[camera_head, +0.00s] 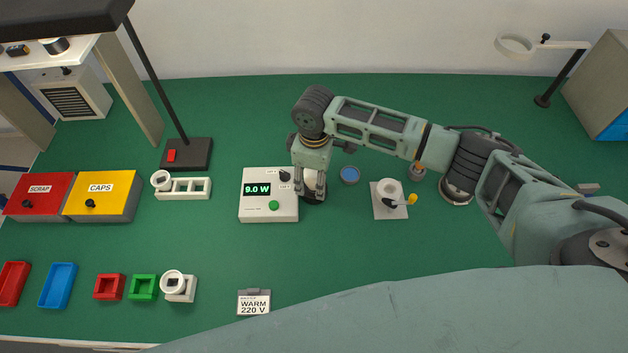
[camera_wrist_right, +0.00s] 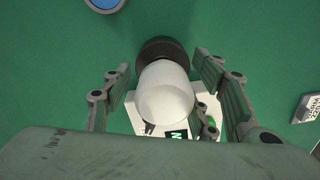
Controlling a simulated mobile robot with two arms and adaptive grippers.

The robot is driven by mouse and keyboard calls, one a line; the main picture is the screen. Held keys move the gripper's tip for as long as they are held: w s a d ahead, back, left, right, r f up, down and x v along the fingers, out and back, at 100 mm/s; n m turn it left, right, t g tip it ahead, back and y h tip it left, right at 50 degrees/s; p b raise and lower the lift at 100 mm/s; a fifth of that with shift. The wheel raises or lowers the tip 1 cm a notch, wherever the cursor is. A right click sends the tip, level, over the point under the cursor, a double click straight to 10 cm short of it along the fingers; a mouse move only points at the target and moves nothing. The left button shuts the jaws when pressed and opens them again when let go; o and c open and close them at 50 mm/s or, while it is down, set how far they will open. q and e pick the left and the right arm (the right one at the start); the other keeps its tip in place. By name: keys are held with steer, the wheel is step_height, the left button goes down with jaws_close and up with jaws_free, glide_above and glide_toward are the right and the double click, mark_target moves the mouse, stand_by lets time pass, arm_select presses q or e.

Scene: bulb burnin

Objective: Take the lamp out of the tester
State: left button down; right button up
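The tester (camera_head: 252,211) is a white box with a green display reading 9.0 W, a black knob and a green button. The lamp, a white rounded bulb (camera_wrist_right: 166,95), stands in a dark round socket (camera_wrist_right: 160,49) by the tester's right side. My right gripper (camera_head: 310,195) is over the lamp, pointing down. In the right wrist view its fingers (camera_wrist_right: 166,88) are open on either side of the bulb, with a visible gap at the left. In the head view the gripper hides much of the lamp. My left gripper is not in view.
A blue-topped round piece (camera_head: 349,175) and a white stand with a yellow-tipped lever (camera_head: 390,212) are to the right. A white rack (camera_head: 190,188), a SCRAP bin (camera_head: 38,203) and a CAPS bin (camera_head: 100,203) are left. A WARM 220 V sign (camera_head: 254,304) stands in front.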

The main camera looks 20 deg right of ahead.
steer(key=c, duration=1)
steer(key=shift+c, duration=0.2)
steer(key=shift+w+r, duration=0.1)
steer(key=shift+r, duration=0.4)
step_height(320, 180, up, 3)
steer(key=shift+f+b, duration=0.1)
steer(key=shift+b, duration=0.55)
steer(key=s+d+r+p, duration=0.4)
steer(key=s+d+r, duration=0.3)
steer(key=s+r, duration=0.2)
steer(key=shift+d+r, duration=0.35)
steer(key=shift+r, duration=1.05)
steer(key=shift+w, duration=0.1)
